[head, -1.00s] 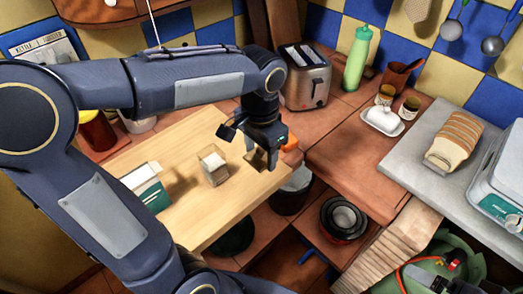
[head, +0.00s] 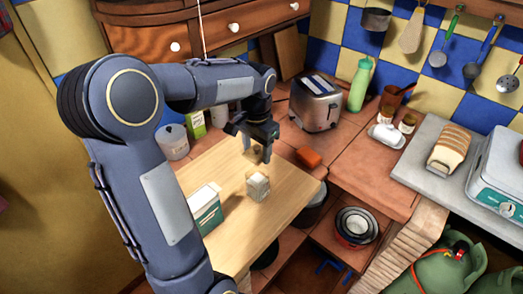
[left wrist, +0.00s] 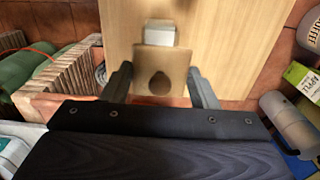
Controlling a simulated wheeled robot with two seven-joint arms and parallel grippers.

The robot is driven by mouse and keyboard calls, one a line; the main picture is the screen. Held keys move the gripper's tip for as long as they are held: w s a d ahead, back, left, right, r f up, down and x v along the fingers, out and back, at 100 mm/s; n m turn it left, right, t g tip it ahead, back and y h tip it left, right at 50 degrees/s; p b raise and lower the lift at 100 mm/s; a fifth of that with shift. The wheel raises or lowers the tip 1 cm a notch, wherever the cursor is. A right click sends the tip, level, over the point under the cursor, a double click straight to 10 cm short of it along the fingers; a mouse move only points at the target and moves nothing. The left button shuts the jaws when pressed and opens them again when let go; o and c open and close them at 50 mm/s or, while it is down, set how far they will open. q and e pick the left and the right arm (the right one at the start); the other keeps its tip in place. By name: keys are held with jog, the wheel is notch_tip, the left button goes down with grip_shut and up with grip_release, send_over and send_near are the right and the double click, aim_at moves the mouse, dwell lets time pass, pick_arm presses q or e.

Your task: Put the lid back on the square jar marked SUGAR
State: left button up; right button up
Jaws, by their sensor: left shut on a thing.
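A small square jar (head: 257,188), clear with pale contents, stands on the wooden board (head: 235,240); I cannot read its marking. My left gripper (head: 257,149) is shut on a square wooden lid (head: 252,157), held beyond the jar and apart from it in the head view. In the left wrist view the lid (left wrist: 160,62), with a dark round knob, sits between the two fingers of the left gripper (left wrist: 160,74). The jar (left wrist: 160,33) shows just past the lid's far edge, partly covered by it. My right gripper is not in view.
A white and green box (head: 203,210) stands left of the jar on the board. An orange block (head: 308,157) lies on the tiled counter to the right. A toaster (head: 316,104) and green bottle (head: 360,84) stand behind. The board's front is clear.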

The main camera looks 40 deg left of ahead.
pick_arm(q)
jog(key=shift+f+b, duration=1.9)
jog(key=shift+f, duration=0.3)
notch_tip(320, 180, down, 2)
jog(key=shift+f+b, duration=0.1)
jog(key=shift+b, duration=0.6)
jog(key=shift+f, duration=0.3)
dwell(0.3)
jog(key=o, duration=1.6)
jog(key=shift+r, duration=0.15)
